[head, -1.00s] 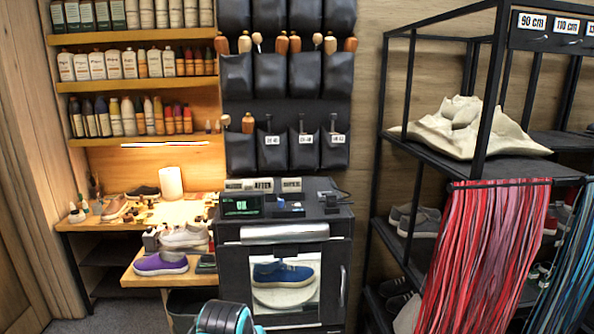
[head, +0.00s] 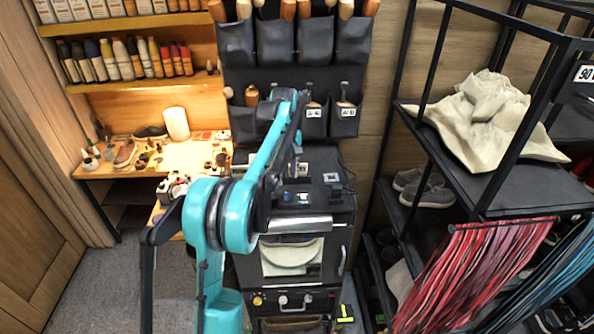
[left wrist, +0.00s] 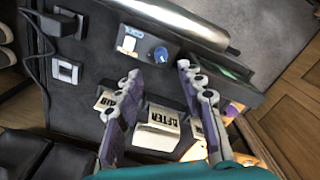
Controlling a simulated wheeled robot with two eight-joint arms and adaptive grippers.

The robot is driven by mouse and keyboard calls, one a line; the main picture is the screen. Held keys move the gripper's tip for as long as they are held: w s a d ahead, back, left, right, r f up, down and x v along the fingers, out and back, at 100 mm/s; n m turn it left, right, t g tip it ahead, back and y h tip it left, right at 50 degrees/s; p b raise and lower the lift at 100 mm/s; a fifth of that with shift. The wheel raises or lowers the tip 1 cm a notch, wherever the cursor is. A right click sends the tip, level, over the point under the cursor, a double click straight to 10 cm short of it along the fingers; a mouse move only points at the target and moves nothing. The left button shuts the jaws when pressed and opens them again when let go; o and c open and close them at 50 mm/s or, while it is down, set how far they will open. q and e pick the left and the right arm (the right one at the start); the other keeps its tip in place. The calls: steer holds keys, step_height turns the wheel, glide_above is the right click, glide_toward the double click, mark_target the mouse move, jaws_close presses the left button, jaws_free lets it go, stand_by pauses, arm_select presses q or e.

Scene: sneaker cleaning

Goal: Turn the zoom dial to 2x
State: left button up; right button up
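The dial also shows as a blue spot in the head view (head: 288,197). My left gripper (left wrist: 157,71) is open and empty above the cabinet top, its two fingers spread, with the dial just past the fingertips and apart from them. In the head view my left gripper (head: 296,158) is partly hidden by its own arm. The dial's setting cannot be read. My right gripper is not in view.
Cards, one reading AFTER (left wrist: 162,118), stand between the left fingers. Small switches (left wrist: 68,72) and a cable lie at the cabinet's edge. A silver bar (head: 297,225) fronts the cabinet. Hanging pouches (head: 315,45) are behind; a black rack (head: 415,155) stands right.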

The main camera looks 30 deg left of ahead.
mark_target(287, 194)
arm_select(q)
step_height(287, 194, down, 7)
steer(key=shift+f+p, duration=0.1)
steer(key=shift+p, duration=0.2)
steer(key=shift+s+f, duration=0.15)
steer(key=shift+d, duration=0.1)
jaws_close()
